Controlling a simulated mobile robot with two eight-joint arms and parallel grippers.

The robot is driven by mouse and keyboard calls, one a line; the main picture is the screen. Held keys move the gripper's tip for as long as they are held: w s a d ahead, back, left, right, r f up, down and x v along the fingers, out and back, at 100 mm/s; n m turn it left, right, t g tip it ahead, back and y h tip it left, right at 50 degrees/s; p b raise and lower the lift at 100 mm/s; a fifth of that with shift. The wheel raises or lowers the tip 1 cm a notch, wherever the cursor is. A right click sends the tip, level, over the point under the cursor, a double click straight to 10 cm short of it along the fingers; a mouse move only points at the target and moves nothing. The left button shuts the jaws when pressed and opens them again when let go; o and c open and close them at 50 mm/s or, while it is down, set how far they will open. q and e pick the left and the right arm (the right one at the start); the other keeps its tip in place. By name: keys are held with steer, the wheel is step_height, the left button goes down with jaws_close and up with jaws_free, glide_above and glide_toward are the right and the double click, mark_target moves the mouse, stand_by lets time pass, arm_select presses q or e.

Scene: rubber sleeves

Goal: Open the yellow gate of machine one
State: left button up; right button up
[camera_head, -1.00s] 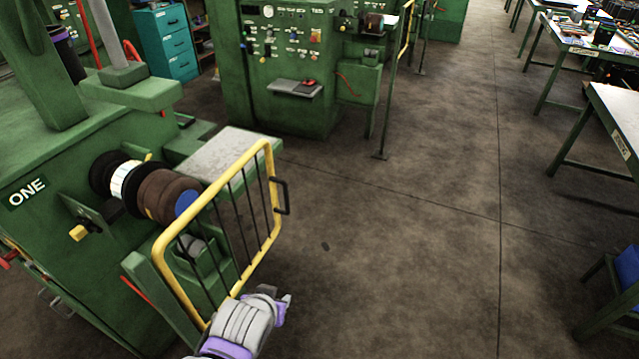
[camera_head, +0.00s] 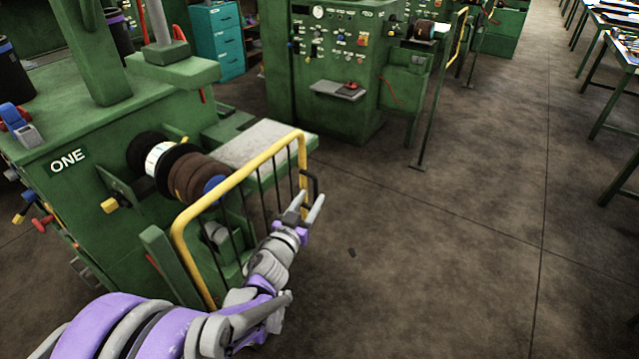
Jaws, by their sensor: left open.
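Machine one (camera_head: 68,161) is the green machine at the left, with a label reading ONE. Its yellow gate (camera_head: 228,182) is a yellow frame with dark bars, standing in front of the brown rollers (camera_head: 192,176). A black handle (camera_head: 314,184) sits on the gate's right edge. My left gripper (camera_head: 307,209) is open, with its two fingers pointing up and right close to the handle. I cannot tell whether the fingers touch the handle or lie around it. My left arm hides the lower right part of the gate. My right gripper is not in view.
A second green machine (camera_head: 330,75) with a control panel stands behind. A green post (camera_head: 437,100) stands on the floor right of it. Tables (camera_head: 612,95) line the right edge. The floor (camera_head: 440,250) right of the gate is clear.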

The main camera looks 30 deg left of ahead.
mark_target(317, 190)
arm_select(q)
steer(key=w, duration=0.4)
steer(key=w+p, duration=0.1)
steer(key=w, duration=0.2)
steer(key=shift+w+a, duration=0.1)
steer(key=shift+a, duration=0.25)
jaws_close()
stand_by(1.0)
